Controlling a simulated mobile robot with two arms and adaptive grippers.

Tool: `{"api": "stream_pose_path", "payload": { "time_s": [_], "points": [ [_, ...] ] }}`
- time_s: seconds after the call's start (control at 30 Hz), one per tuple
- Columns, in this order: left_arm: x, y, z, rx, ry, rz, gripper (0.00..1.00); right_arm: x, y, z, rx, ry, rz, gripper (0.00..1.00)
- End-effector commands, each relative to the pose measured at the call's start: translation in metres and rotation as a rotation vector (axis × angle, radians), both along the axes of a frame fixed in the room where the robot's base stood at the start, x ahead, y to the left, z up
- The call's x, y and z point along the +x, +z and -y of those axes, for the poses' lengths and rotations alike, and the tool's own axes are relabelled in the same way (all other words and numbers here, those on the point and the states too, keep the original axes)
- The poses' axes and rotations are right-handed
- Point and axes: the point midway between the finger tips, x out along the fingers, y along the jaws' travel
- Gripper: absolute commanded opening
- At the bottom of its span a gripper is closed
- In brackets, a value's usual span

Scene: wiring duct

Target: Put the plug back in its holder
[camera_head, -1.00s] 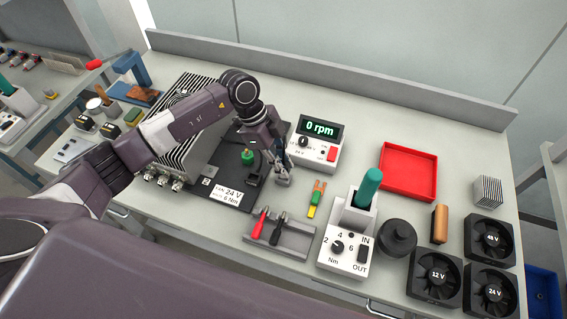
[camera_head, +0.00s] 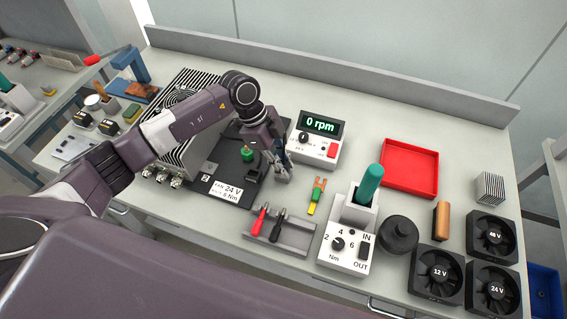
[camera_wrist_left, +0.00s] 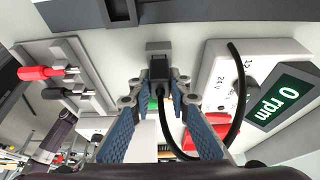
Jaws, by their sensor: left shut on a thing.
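My left gripper (camera_head: 283,174) is over the bench between the black plate and the 0 rpm supply box, its fingers pointing down. In the left wrist view its blue-padded fingers (camera_wrist_left: 157,95) are shut on a black plug (camera_wrist_left: 159,69). A black cable (camera_wrist_left: 238,95) loops from the plug past the supply box. A small grey block (camera_wrist_left: 158,46), apparently the holder, shows right at the plug's far end. I cannot tell how far the plug is in it. In the head view the plug and block are mostly hidden by the gripper. My right gripper is not in view.
The supply box (camera_head: 319,140) stands close behind the gripper. A probe rack (camera_head: 279,236) with red and black probes, a coloured strip (camera_head: 316,196) and a torque box (camera_head: 346,247) with a teal-handled tool stand nearer. The red tray (camera_head: 409,168) is empty.

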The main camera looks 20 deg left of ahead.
Motion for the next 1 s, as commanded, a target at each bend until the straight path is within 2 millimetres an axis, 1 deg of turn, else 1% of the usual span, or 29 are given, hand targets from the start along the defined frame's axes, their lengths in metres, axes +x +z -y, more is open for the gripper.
{"api": "stream_pose_path", "payload": {
  "time_s": [0.27, 0.3, 0.47, 0.5, 0.8, 0.87, 0.97, 1.0],
  "points": [
    [0.000, -0.008, 0.000, 0.000, 0.000, 0.000, 0.00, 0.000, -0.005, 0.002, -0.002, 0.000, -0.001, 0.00],
    [0.000, -0.008, 0.000, 0.000, 0.000, 0.001, 0.18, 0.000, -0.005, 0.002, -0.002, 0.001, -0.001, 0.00],
    [0.000, -0.007, 0.000, 0.000, 0.000, 0.000, 0.35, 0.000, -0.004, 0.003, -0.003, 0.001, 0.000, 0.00],
    [0.000, -0.007, 0.000, 0.000, 0.000, 0.000, 0.37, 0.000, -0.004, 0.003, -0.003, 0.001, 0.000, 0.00],
    [0.000, -0.005, -0.001, 0.000, 0.000, 0.001, 0.37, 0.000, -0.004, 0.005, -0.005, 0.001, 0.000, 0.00],
    [0.001, 0.000, -0.003, -0.001, -0.001, 0.001, 0.37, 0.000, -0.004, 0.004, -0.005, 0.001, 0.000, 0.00],
    [0.002, 0.013, -0.009, 0.000, 0.002, 0.004, 0.37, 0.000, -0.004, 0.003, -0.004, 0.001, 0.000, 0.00],
    [0.002, 0.020, -0.012, 0.001, 0.002, 0.004, 0.37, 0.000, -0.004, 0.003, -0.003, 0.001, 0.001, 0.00]
  ]
}}
